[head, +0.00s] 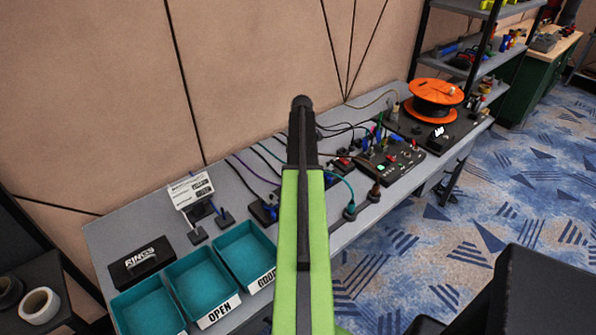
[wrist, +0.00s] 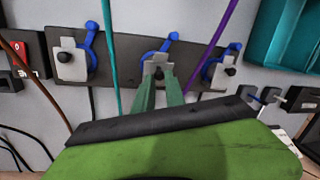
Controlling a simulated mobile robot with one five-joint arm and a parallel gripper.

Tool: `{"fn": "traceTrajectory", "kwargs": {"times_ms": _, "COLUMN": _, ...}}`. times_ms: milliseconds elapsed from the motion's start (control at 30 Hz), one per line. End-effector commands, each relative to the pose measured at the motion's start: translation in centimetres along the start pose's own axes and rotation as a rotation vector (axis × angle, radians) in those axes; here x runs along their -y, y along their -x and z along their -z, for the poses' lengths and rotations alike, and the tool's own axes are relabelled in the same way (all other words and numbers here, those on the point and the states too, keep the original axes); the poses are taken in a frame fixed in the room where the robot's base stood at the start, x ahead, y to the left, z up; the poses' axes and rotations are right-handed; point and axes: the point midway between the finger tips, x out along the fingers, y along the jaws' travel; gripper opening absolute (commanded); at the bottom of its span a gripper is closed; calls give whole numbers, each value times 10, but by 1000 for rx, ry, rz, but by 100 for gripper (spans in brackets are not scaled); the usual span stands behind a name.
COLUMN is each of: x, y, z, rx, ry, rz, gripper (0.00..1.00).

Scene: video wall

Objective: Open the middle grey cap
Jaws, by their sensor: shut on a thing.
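In the wrist view, a dark plate (wrist: 112,78) carries three grey caps in a row, each with a blue hook-shaped part. The middle grey cap (wrist: 149,62) has its blue hook (wrist: 171,40) curving up behind it. My gripper (wrist: 158,78) is shut on the lower part of this middle cap, its two greenish fingers close together. The left grey cap (wrist: 70,62) and the right grey cap (wrist: 222,76) stand clear of the fingers. In the head view, my green arm hides the gripper and the middle cap.
In the wrist view, a teal cable (wrist: 110,50) and a purple cable (wrist: 219,35) run between the caps, and a teal bin (wrist: 287,38) is at upper right. The head view shows open bins (head: 205,268), a control board (head: 395,160) and an orange spool (head: 437,95) on the bench.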

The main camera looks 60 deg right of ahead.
Motion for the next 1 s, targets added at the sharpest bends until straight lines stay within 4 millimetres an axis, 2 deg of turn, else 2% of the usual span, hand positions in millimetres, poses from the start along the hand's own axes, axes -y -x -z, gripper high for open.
{"fn": "traceTrajectory", "kwargs": {"times_ms": 33, "x": -5, "y": 2, "z": 6, "rx": 34, "ry": -3, "rz": 13, "gripper": 0}}
{"fn": "traceTrajectory", "kwargs": {"times_ms": 400, "x": -8, "y": 4, "z": 18, "rx": 245, "ry": -39, "rz": 89, "gripper": 0}}
{"fn": "traceTrajectory", "kwargs": {"times_ms": 1000, "x": -8, "y": 7, "z": 19, "rx": 316, "ry": -53, "rz": 112, "gripper": 0}}
